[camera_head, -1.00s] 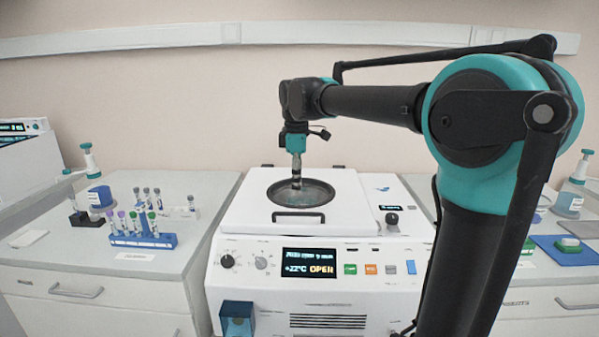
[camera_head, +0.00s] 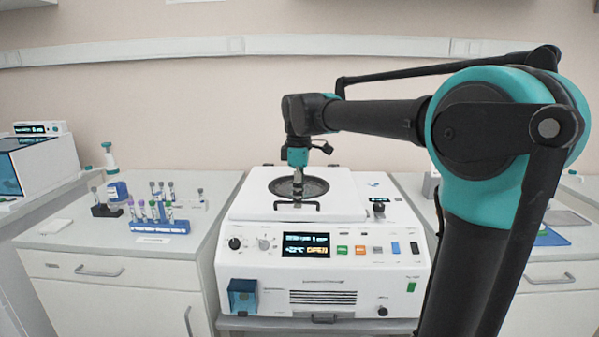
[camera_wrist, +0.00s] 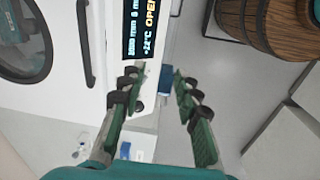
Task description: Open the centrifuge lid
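The centrifuge (camera_head: 330,262) stands on a bench in the middle of the head view. Its white lid (camera_head: 340,200) lies flat and down, with a round dark window (camera_head: 283,187). A dark bar handle (camera_head: 312,206) sits at the lid's front edge; it also shows in the wrist view (camera_wrist: 83,45). The display (camera_head: 305,244) reads OPEN. My gripper (camera_head: 297,204) points down and overlaps the handle in the head view. In the wrist view my gripper (camera_wrist: 157,95) is open and empty, and the handle lies outside the fingers, left of them.
A blue box (camera_head: 242,297) hangs on the centrifuge's front. In the wrist view a wooden barrel (camera_wrist: 275,22) stands beyond the fingers, above open grey floor.

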